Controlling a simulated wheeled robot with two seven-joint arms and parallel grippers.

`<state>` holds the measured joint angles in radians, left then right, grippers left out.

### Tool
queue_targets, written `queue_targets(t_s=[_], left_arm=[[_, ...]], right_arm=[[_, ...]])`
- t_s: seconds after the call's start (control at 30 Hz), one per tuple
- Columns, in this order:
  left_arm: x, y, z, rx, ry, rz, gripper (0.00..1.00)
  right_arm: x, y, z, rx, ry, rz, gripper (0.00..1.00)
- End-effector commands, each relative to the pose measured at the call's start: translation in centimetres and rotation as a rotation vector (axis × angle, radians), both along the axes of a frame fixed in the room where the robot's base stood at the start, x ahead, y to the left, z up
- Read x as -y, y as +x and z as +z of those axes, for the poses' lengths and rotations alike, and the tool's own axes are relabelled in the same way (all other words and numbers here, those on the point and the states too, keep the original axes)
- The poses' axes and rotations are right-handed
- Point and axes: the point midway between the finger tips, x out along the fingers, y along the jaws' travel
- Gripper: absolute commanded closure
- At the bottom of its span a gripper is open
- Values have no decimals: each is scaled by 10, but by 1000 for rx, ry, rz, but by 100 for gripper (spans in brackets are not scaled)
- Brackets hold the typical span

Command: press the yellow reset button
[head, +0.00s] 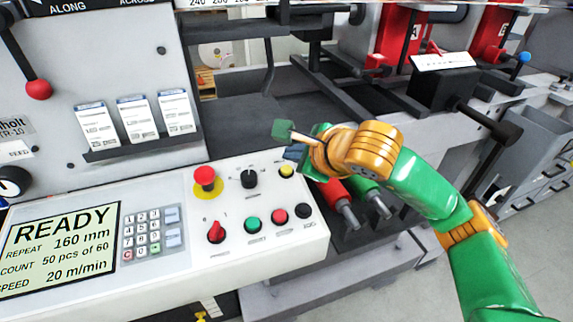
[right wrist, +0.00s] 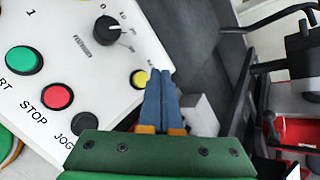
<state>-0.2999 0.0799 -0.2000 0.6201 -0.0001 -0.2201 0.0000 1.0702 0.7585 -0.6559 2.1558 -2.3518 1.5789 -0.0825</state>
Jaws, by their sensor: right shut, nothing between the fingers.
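The yellow reset button (head: 286,171) is a small round button at the upper right corner of the white control panel (head: 270,240). In the right wrist view the yellow button (right wrist: 138,78) shows just left of my fingertips, partly hidden by them. My right gripper (head: 292,154) is shut and empty, with its blue fingertips close above and beside the button. I cannot tell whether they touch it. In the right wrist view the shut fingers (right wrist: 160,80) point toward the panel's edge. My left gripper is not in view.
Near the button are a black rotary knob (head: 249,178), a red emergency stop (head: 205,178) on a yellow base, a green button (head: 253,224), a red button (head: 280,216) and a black jog button (head: 304,211).

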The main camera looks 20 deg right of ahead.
Motion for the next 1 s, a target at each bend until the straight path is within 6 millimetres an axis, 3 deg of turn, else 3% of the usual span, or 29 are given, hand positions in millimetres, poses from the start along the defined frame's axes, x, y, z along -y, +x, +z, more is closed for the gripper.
queue_targets(t_s=[0.03, 0.33, 1.0], left_arm=[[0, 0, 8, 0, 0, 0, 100], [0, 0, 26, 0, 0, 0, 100], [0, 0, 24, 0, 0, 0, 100]], right_arm=[[0, -1, 10, 1, 0, 0, 100], [0, -5, 37, 0, 0, 0, 100], [0, -6, 36, 0, 0, 0, 100]])
